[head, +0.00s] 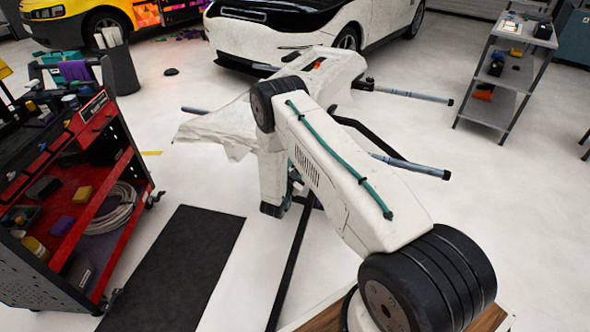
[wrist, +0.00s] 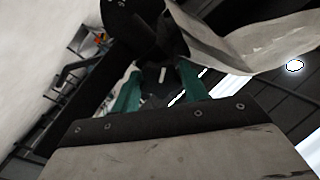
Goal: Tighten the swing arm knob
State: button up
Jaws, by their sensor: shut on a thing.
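My gripper (wrist: 156,88) shows in the wrist view with its two teal fingers closed around a dark part between them, which looks like the swing arm knob (wrist: 150,73). Its outline is mostly lost in shadow. Dark stand parts (wrist: 145,25) lie just beyond the fingers. In the head view a black stand (head: 292,262) with grey-padded arms (head: 415,165) carries a white panel (head: 220,124). My own arm crosses in front and hides the knob and most of my gripper there.
A red tool cart (head: 98,118) stands at the left beside a black floor mat (head: 178,268). A grey shelf (head: 490,98) stands at the right. A white car (head: 375,18) is behind the stand.

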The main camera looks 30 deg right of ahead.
jog(key=shift+s+d, duration=0.1)
jog(key=shift+d, duration=0.1)
jog(key=o, duration=1)
jog(key=shift+d, duration=0.1)
jog(key=shift+a, duration=0.2)
jog(key=shift+a, duration=0.1)
